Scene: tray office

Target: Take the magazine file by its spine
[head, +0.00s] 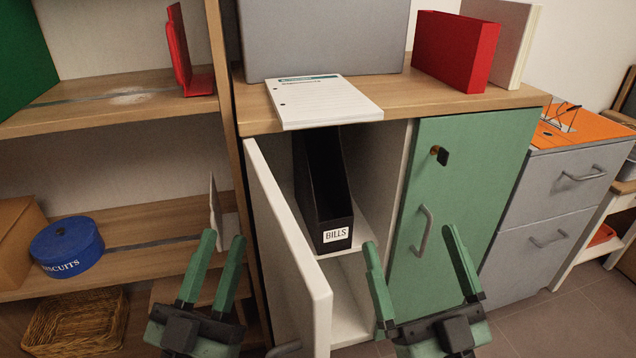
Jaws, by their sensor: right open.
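The magazine file (318,200) is black, with a white label reading BILLS on its front spine. It stands upright on a shelf inside the cabinet, behind the open white door (282,235). My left gripper (223,236) is open and empty, left of the door and apart from the file. My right gripper (410,236) is open and empty, right of the file and in front of the green door. Neither gripper touches the file.
The green door (468,180) with a key in its lock is shut. A paper pad (322,101) overhangs the cabinet top's front edge. A red box (455,48) stands on top. A blue biscuit tin (67,248) sits on the left shelf. Grey drawers (550,200) stand at right.

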